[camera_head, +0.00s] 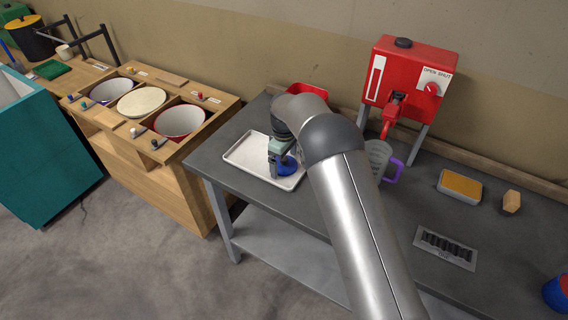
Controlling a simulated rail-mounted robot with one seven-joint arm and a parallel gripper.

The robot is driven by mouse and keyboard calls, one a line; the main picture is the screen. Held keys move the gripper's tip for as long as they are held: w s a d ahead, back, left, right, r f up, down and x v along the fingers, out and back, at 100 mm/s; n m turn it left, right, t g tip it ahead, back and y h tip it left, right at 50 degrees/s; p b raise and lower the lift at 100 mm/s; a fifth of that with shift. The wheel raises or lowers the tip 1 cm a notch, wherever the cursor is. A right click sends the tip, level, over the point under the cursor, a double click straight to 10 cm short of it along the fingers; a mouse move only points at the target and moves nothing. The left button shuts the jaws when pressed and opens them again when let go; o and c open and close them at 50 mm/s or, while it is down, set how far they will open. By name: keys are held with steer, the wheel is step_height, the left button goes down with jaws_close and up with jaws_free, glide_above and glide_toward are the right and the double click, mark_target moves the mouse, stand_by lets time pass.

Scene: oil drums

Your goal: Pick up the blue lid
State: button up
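The blue lid (288,166) lies on or just above the white tray (238,154) on the dark table. It is partly hidden by my gripper (279,172), which points down right at it. The gripper's fingers are small in this view and overlap the lid's left part. I cannot tell whether they are open or closed on it, or whether the lid touches the tray.
A red dispenser (407,82) stands at the back, with a clear jug with a purple handle (392,172) below it. An orange-topped box (460,186), a wooden block (511,202) and a slotted plate (445,248) lie at right. A wooden bench (165,193) stands left.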

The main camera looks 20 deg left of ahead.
steer(key=c, duration=0.8)
steer(key=shift+c, duration=0.2)
steer(key=shift+r, duration=0.15)
